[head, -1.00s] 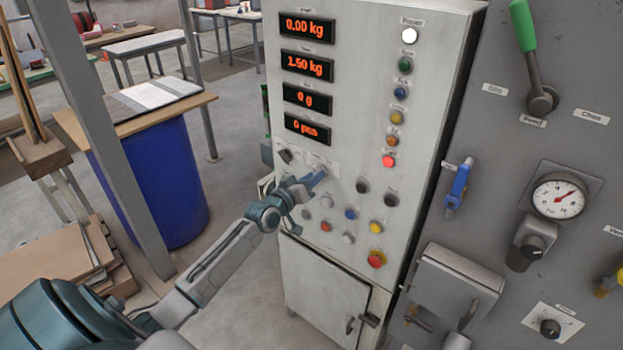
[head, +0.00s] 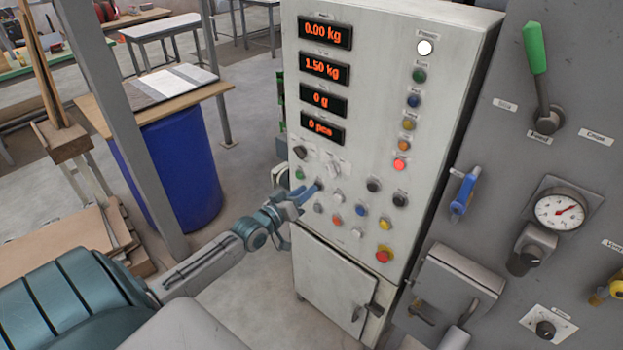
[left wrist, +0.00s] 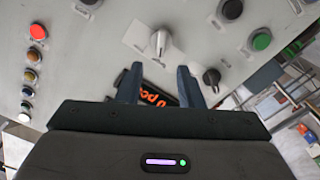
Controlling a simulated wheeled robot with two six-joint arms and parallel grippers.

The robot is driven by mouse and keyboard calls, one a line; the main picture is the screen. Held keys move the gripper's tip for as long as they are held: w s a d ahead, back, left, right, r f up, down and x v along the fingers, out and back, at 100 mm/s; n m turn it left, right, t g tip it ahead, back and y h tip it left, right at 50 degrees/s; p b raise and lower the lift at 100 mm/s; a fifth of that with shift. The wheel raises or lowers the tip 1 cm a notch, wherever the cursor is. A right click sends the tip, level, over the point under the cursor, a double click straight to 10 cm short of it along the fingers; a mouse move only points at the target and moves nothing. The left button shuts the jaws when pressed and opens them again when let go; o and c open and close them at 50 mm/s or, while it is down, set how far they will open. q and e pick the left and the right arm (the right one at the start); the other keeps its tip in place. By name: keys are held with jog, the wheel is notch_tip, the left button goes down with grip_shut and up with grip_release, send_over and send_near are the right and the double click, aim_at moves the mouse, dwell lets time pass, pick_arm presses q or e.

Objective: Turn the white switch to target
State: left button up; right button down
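The white switch (head: 333,169) is a rotary knob on a pale plate, on the grey control panel below the orange displays. It also shows in the left wrist view (left wrist: 159,42), just beyond the fingertips, with its pointer slightly tilted. My left gripper (head: 312,189) is below and a little left of the switch in the head view. In the left wrist view its two fingers (left wrist: 160,72) are spread with nothing between them, apart from the switch. My right gripper is in neither view.
A black knob (head: 299,152) and a green button (head: 299,174) sit left of the switch. Several coloured buttons, including a blue one (head: 361,210), lie right and below. A grey post (head: 142,130) and blue drum (head: 180,165) stand left of the panel.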

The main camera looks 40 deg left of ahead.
pick_arm(q)
jog(key=shift+s+a+f+p, duration=0.15)
jog(key=shift+s+p, duration=0.15)
jog(key=shift+s, duration=0.45)
jog(key=s+f+m+g+y+b, duration=0.1)
jog(key=s+f+g+b, duration=0.3)
jog(key=f, duration=1.1)
jog(key=s+a+f+g+y+b, duration=0.15)
jog(key=s+f, duration=0.55)
jog(key=f, duration=0.7)
jog(key=s+f+m+g+y+b, duration=0.1)
jog(key=s+f+g+b, duration=0.3)
jog(key=f, duration=1.1)
jog(key=s+d+f+m+g+b, duration=0.1)
jog(key=s+d+f, duration=0.3)
jog(key=s+f, duration=0.4)
jog(key=s+d+f+m+g+b, duration=0.1)
jog(key=s+d+f+g, duration=0.3)
jog(key=s+f, duration=0.5)
jog(key=s+d+f+m+g+h+b, duration=0.1)
jog(key=s+d+f, duration=0.4)
jog(key=s, duration=1.2)
notch_tip(320, 180, down, 4)
jog(key=shift+d+f+m+g+b, duration=0.3)
jog(key=shift+g+b, duration=0.35)
jog(key=shift+b, duration=0.4)
